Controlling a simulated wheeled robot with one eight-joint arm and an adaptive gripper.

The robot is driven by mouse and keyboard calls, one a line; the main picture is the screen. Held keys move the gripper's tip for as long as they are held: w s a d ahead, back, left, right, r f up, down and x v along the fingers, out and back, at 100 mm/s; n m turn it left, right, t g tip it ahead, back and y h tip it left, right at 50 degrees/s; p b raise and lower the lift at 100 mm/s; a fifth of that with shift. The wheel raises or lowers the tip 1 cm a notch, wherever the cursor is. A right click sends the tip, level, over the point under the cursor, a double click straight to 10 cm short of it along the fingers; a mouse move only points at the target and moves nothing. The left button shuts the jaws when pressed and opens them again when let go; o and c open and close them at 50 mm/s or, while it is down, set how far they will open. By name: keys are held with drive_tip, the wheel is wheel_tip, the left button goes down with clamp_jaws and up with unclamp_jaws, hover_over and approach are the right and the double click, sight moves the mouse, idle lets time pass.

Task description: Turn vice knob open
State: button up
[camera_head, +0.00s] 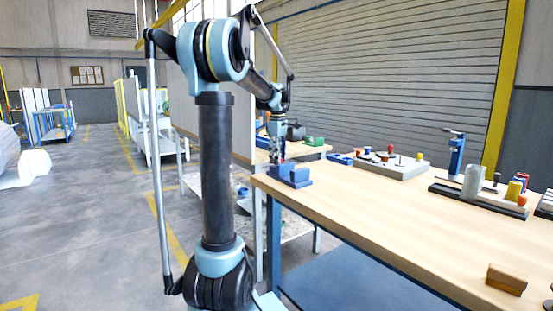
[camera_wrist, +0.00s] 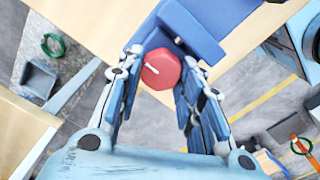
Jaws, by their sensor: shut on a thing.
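The blue vice (camera_head: 290,175) sits at the near left corner of the wooden table. In the wrist view its blue body (camera_wrist: 195,30) lies at the top, with the red knob (camera_wrist: 161,69) at its near side. The knob has a white mark on its face. My gripper (camera_head: 277,158) is at the vice in the head view. In the wrist view my gripper (camera_wrist: 162,75) has its fingers on both sides of the red knob, shut on it. The knob is hidden behind the fingers in the head view.
The wooden table (camera_head: 400,215) holds a grey tray with coloured pegs (camera_head: 392,165), a rack with cylinders (camera_head: 480,198) and a brown block (camera_head: 507,279). The table's middle is mostly clear.

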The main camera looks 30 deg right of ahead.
drive_tip(key=o, duration=1.1)
drive_tip(key=shift+c, duration=0.2)
drive_tip(key=m, duration=0.6)
wheel_tip(320, 180, up, 17)
drive_tip(key=s+a+f, duration=0.3)
drive_tip(key=a+f, duration=0.3)
drive_tip(key=a, duration=0.4)
drive_tip(key=s+a+f+t, duration=0.1)
drive_tip(key=s+a+f, duration=0.3)
drive_tip(key=a, duration=0.6)
drive_tip(key=s+a+f, duration=0.3)
drive_tip(key=a+f, duration=0.5)
drive_tip(key=a, duration=0.3)
drive_tip(key=shift+s+f, duration=0.15)
drive_tip(key=shift+s, duration=0.15)
